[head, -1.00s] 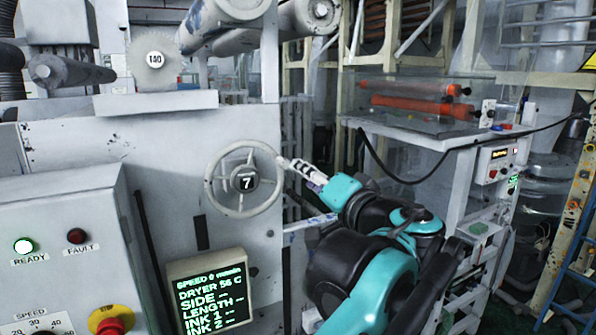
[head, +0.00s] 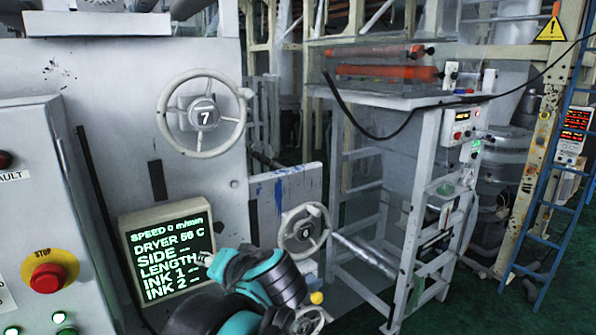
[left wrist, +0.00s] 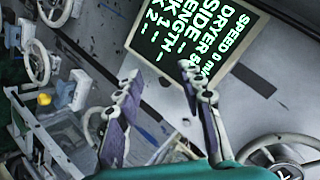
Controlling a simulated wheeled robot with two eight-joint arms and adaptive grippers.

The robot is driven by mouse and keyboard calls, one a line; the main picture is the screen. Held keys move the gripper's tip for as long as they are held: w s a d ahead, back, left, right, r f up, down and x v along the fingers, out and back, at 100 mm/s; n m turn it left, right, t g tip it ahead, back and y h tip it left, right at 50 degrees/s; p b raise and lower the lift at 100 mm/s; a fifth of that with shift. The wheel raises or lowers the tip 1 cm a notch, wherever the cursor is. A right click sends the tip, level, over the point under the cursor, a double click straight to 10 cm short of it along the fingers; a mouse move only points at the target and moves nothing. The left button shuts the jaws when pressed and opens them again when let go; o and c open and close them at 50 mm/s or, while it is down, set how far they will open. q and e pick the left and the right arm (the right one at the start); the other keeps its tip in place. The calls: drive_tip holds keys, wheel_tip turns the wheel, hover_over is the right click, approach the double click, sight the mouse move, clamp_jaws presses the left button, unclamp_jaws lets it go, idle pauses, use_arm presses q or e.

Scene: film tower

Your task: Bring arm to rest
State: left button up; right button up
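My left arm (head: 265,280), teal and black, rises from the bottom of the head view. Its gripper (head: 207,258) is small there, in front of the lower right part of the display panel. The left wrist view shows this gripper (left wrist: 170,88) with its two purple-and-grey fingers spread apart and nothing between them. The display panel (head: 163,228) shows green text, partly covered by the fingers in the left wrist view (left wrist: 250,70). I cannot tell how far the fingertips are from it. My right gripper is in neither view.
Handwheel 7 (head: 203,113) is above the display; handwheel 6 (head: 304,230) is right of the arm. A red stop button (head: 48,277) is at left. A white stand (head: 425,190) with orange rollers (head: 385,73) and a blue ladder (head: 552,190) are at right. Green floor shows between them.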

use_arm(q)
drive_tip(key=s+f+h+b, duration=0.2)
drive_tip(key=s+f+b, duration=0.3)
drive_tip(key=f, duration=1.1)
drive_tip(key=s+a+f+n+g+h+b, duration=0.1)
drive_tip(key=s+f+h+b, duration=0.2)
drive_tip(key=f, duration=1.3)
drive_tip(key=s+f+n+g+h+b, duration=0.1)
drive_tip(key=s+f+h+b, duration=0.1)
drive_tip(key=s+f+b, duration=0.5)
wheel_tip(320, 180, down, 10)
drive_tip(key=b, duration=0.5)
drive_tip(key=shift+a+r+h+b, duration=0.25)
drive_tip(key=shift+h+b, duration=0.05)
